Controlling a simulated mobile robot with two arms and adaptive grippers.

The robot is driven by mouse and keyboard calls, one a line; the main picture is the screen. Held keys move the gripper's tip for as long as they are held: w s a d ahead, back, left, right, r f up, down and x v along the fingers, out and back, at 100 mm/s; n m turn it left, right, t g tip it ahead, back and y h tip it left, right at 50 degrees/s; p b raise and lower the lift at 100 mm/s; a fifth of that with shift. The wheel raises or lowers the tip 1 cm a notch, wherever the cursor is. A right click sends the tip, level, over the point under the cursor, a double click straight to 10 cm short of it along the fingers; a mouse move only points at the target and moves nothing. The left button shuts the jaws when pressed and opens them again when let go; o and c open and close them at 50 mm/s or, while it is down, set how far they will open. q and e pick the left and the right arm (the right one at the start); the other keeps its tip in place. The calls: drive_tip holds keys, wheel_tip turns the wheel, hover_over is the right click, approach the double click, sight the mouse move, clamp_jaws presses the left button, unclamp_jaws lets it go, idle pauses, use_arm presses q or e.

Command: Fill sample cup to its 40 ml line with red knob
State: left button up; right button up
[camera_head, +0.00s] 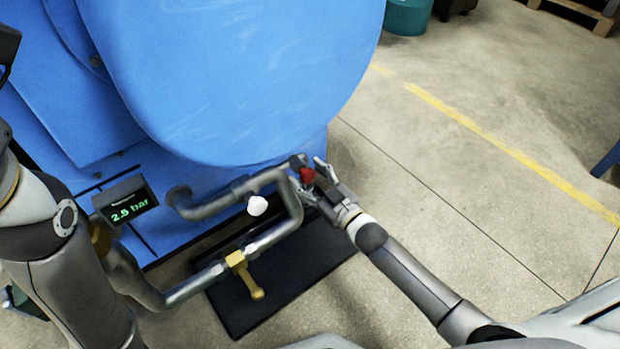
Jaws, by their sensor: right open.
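The red knob (307,175) is on the grey pipe (291,200) below the blue machine housing. My right gripper (314,178) is open at the red knob, with its fingers close around or beside it; I cannot tell whether they touch. A small rounded white object (257,206) shows by the pipe; I cannot tell whether it is a knob or a cup. No sample cup with a readable 40 ml line is visible. My left arm is at the left edge, and its gripper is not in view.
The blue machine (240,80) fills the upper left. A yellow-handled valve (245,272) is on the lower pipe, above a black tray (285,291). A display (127,206) shows a green bar reading. Open concrete floor lies to the right.

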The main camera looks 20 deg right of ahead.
drive_tip(key=c, duration=1)
drive_tip(key=shift+c, duration=0.2)
